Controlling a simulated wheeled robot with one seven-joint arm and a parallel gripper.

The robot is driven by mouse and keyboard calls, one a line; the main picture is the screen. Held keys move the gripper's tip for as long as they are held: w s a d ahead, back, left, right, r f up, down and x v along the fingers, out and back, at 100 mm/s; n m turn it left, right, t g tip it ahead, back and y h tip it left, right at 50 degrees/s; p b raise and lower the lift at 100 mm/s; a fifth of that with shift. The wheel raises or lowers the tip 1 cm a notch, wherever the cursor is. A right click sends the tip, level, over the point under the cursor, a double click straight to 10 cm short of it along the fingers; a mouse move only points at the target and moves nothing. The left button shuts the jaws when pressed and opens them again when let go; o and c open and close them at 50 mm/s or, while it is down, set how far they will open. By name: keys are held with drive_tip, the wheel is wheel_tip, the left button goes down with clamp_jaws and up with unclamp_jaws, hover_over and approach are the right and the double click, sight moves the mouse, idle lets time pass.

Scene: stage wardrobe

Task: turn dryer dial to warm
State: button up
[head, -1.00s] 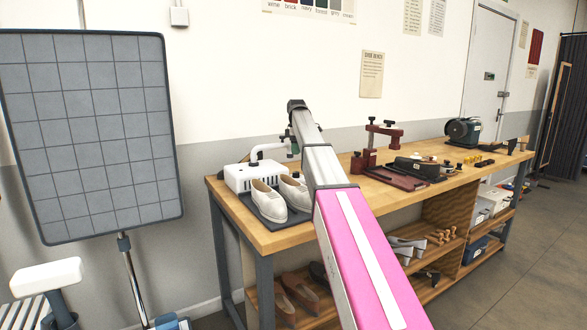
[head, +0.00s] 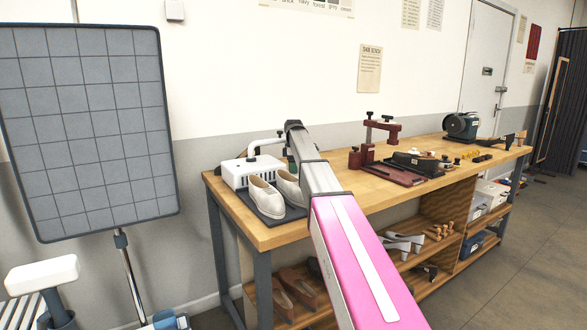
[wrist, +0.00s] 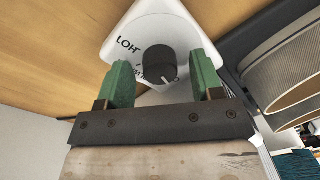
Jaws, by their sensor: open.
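The shoe dryer (head: 234,175) is a white box with a bent pipe at the bench's left end. In the wrist view its white face (wrist: 135,28) carries a dark round dial (wrist: 159,61). Upside-down lettering that seems to read HOT sits at the dial's upper left; another label at its lower left is partly hidden. A small pale mark shows at the dial's lower edge. My gripper (wrist: 160,68) is open, its green fingers on either side of the dial; contact cannot be told. In the head view my arm hides most of the gripper.
Pale shoes (head: 264,199) sit on a dark mat beside the dryer, close to my arm. A dark red clamp-like tool (head: 375,142) and a grinder-like machine (head: 461,126) stand further right on the wooden bench (head: 262,236). A grey grid panel (head: 88,130) stands at the left.

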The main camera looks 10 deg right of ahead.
drive_tip(key=c, duration=0.9)
drive_tip(key=shift+m, duration=0.4)
drive_tip(key=m, duration=0.4)
drive_tip(key=shift+m, duration=0.3)
drive_tip(key=m, duration=0.4)
drive_tip(key=shift+d, duration=0.1)
drive_tip(key=m, duration=0.6)
drive_tip(key=shift+t, duration=0.3)
drive_tip(key=shift+m, duration=2.2)
